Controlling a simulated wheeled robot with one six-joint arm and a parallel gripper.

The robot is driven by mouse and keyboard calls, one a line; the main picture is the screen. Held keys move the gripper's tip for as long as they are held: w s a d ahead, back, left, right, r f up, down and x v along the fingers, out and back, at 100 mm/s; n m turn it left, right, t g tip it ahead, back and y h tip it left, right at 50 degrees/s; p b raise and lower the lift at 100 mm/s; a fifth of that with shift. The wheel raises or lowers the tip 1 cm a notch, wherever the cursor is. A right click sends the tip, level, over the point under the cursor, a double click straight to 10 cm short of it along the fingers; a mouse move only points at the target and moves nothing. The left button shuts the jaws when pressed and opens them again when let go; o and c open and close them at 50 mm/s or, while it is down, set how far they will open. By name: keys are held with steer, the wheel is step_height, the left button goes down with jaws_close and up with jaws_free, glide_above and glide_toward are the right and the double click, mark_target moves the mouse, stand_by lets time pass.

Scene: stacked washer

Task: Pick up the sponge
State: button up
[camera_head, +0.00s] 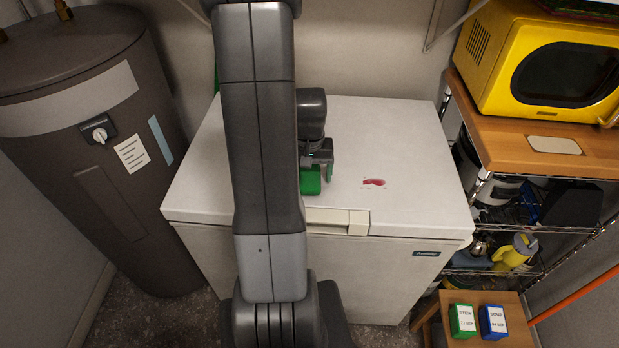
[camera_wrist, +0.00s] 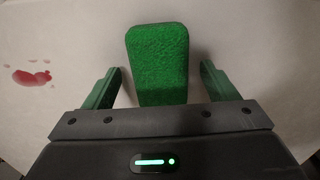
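The green sponge (camera_wrist: 158,58) lies on the white top of the chest freezer (camera_head: 400,135). In the wrist view it sits between the two green fingers of my gripper (camera_wrist: 160,82), with a gap on each side. My gripper is open around it and is not touching its sides. In the head view my gripper (camera_head: 318,174) is over the freezer top, left of its middle, near the front edge. My arm hides part of the freezer there, and the sponge is hard to tell apart from the green fingers.
A red stain (camera_head: 373,182) is on the freezer top, right of my gripper. A yellow microwave (camera_head: 545,65) stands on a wooden-topped rack at right. A dark water heater (camera_head: 95,150) stands at left. Green and blue boxes (camera_head: 478,321) sit on a stool at lower right.

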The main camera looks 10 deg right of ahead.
mark_target(309, 175)
steer(key=c, duration=1)
steer(key=shift+r, duration=0.1)
steer(key=shift+c, duration=0.2)
step_height(309, 175, up, 10)
